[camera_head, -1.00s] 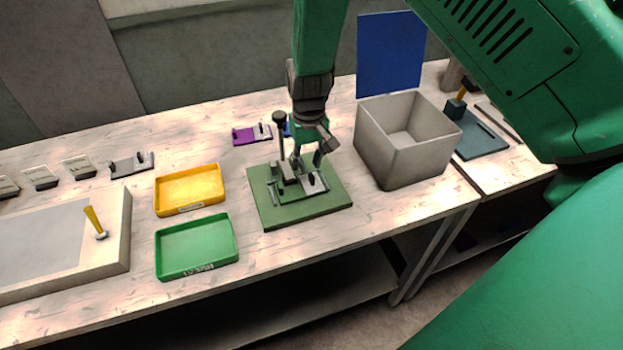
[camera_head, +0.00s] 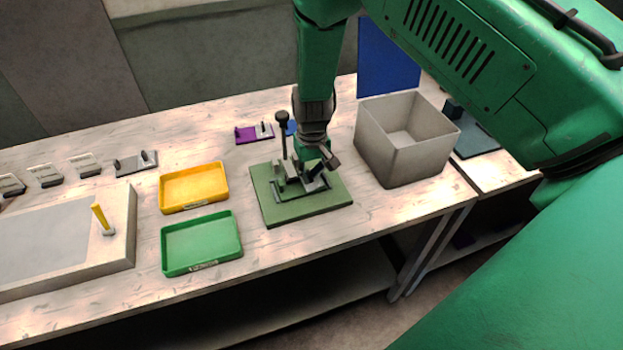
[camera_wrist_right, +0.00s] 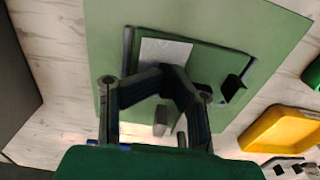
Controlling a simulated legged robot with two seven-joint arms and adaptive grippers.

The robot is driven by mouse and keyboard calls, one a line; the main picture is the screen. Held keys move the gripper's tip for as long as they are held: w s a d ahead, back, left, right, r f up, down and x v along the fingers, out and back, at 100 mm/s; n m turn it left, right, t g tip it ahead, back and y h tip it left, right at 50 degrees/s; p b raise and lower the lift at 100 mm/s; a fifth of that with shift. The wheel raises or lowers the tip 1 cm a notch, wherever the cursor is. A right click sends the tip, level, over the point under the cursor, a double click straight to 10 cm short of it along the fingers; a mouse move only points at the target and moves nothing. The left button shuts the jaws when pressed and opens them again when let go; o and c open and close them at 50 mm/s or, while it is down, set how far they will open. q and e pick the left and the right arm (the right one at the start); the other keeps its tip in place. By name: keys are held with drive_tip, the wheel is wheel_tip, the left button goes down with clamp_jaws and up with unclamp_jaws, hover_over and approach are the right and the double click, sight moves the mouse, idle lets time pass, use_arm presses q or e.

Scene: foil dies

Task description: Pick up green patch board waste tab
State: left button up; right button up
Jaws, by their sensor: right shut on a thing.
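My right gripper (camera_head: 316,176) is down at the small fixture on the green base board (camera_head: 290,215). Its fingers also show in the right wrist view (camera_wrist_right: 168,72), their tips brought together at the edge of a pale grey plate (camera_wrist_right: 163,50) on the fixture. It is shut on the green patch board waste tab, which the fingers almost wholly hide. An upright black-knobbed lever (camera_head: 283,135) stands at the fixture beside the gripper. My left gripper is not in view.
A grey open bin (camera_head: 395,165) stands right of the base board. A yellow tray (camera_head: 193,206) and a green tray (camera_head: 203,267) lie to its left. A purple piece (camera_head: 246,135) lies behind. The table front between the green tray and base board is clear.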

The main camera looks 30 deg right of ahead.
drive_tip(key=shift+s+a+f, duration=0.1)
drive_tip(key=shift+s, duration=0.05)
clamp_jaws()
drive_tip(key=shift+d, duration=0.35)
wheel_tip(320, 180, up, 17)
drive_tip(key=p, duration=0.2)
idle(0.6)
